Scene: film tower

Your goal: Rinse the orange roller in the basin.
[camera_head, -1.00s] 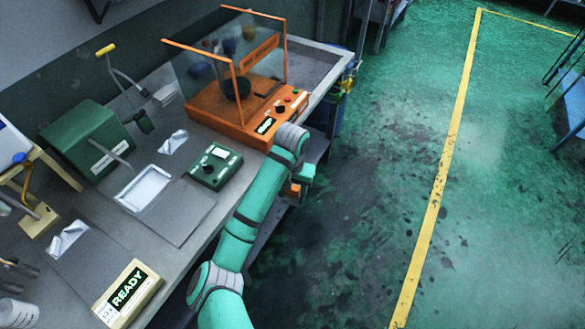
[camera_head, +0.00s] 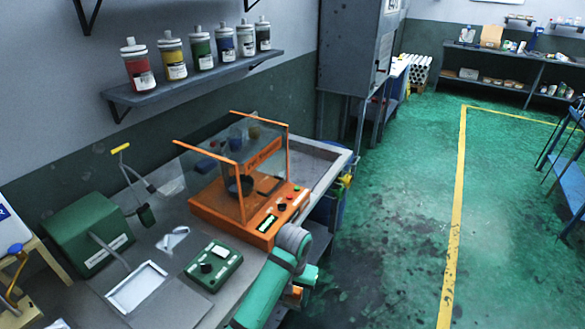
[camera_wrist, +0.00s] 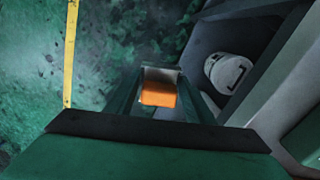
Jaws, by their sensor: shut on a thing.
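My gripper (camera_wrist: 160,85) is shut on an orange piece, the roller (camera_wrist: 159,94), which shows as a small block between the fingers in the wrist view. In the head view a bit of orange shows by my gripper (camera_head: 303,280), beside the bench's front edge and over the floor. Most of the roller is hidden there by my arm. A pale-rimmed recess (camera_head: 335,154) at the bench's far right end looks like the basin; its inside is partly hidden behind the orange machine.
The orange machine with clear panels (camera_head: 247,222) stands near the bench edge. A green control box (camera_head: 214,265) and a green housing (camera_head: 87,234) are left of it. Several bottles stand on a wall shelf (camera_head: 190,83). The green floor (camera_head: 400,230) at right is open.

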